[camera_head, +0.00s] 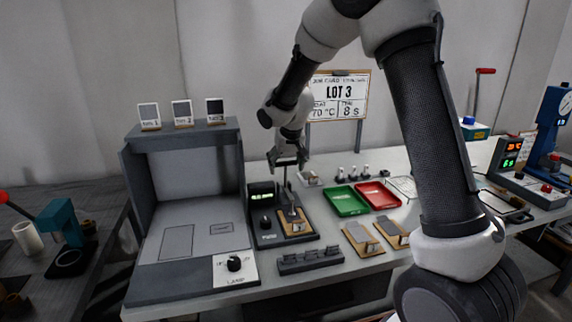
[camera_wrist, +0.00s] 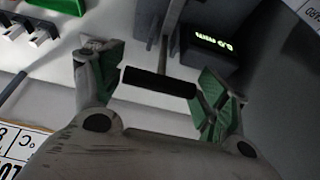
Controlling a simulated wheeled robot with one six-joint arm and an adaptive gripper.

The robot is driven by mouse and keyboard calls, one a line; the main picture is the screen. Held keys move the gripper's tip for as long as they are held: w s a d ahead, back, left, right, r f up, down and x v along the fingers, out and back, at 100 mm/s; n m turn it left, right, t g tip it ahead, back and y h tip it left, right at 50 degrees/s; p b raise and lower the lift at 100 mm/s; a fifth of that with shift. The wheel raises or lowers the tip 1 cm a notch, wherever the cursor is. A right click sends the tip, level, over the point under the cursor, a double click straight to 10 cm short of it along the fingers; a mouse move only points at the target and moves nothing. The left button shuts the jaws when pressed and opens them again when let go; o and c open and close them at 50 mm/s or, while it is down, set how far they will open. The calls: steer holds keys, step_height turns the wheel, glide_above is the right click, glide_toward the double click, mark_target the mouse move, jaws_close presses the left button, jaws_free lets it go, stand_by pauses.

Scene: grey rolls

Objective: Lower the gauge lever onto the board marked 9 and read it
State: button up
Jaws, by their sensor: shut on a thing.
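The gauge (camera_head: 268,236) is a dark block on the bench with a knob and a green-lit display (camera_head: 262,197). The display also shows upside down in the wrist view (camera_wrist: 213,44); its digits are too small to read surely. A tan board (camera_head: 296,226) with a grey patch lies on the gauge; its mark is not legible. The lever's black bar handle (camera_wrist: 158,82) lies between the green-padded fingers of my gripper (camera_wrist: 157,88), on a thin rod. My gripper (camera_head: 287,163) is shut on this handle, above the gauge.
Two more tan boards (camera_head: 363,240) lie right of the gauge, near a dark slotted rack (camera_head: 310,260). A green tray (camera_head: 346,200) and a red tray (camera_head: 378,195) lie behind. A grey lamp booth (camera_head: 185,240) stands close on the left. A LOT 3 sign (camera_head: 340,92) stands at the back.

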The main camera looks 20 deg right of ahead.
steer(key=shift+s+f, duration=0.2)
steer(key=shift+f, duration=0.05)
steer(key=o, duration=1.5)
steer(key=shift+w+r, duration=0.1)
steer(key=shift+r, duration=0.1)
steer(key=shift+r, duration=0.3)
steer(key=v, duration=1.1)
steer(key=shift+r, duration=0.15)
